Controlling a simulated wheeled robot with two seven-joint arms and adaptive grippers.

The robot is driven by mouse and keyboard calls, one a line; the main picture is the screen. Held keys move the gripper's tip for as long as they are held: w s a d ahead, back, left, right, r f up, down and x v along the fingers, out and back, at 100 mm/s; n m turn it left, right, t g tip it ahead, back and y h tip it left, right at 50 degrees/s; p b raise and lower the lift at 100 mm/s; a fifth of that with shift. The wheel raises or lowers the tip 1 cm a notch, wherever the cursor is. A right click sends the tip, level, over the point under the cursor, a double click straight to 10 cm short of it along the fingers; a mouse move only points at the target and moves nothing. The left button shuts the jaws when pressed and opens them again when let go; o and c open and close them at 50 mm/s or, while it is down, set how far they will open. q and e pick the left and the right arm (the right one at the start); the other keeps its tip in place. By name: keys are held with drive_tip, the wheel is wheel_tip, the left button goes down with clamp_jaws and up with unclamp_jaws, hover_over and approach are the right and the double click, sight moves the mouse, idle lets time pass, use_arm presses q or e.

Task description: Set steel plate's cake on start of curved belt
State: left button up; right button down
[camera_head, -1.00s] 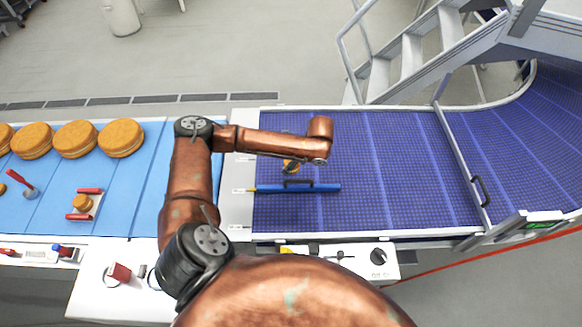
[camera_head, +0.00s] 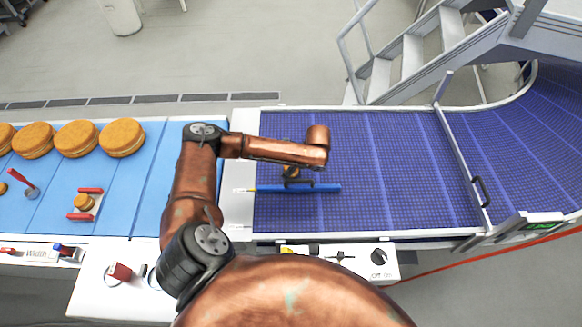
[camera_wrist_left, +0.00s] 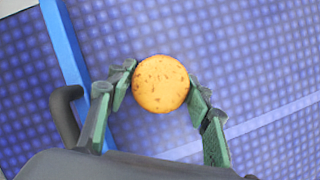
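A small round golden cake (camera_wrist_left: 161,84) with brown specks sits between the fingers of my left gripper (camera_wrist_left: 160,86) in the left wrist view. The fingers press against its two sides. In the head view the cake (camera_head: 290,172) shows partly under my left wrist, over the left end of the blue-violet mesh belt (camera_head: 390,160), just behind a blue bar. The height of the cake above the mesh is hard to tell. This belt leads right to a curve (camera_head: 530,120). I cannot make out a steel plate for certain. My right gripper is out of view.
The blue bar (camera_head: 325,188) with a black handle lies across the mesh near the cake. A grey divider (camera_head: 462,150) crosses farther right. On the light-blue belt (camera_head: 130,190) at left stand several large rounds and a small cake (camera_head: 84,202) between red bars. The mesh middle is clear.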

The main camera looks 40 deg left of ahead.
use_arm(q)
drive_tip(key=o, duration=0.3)
drive_tip(key=shift+r, duration=0.1)
drive_tip(key=v, duration=1.2)
drive_tip(key=shift+a+r, duration=0.1)
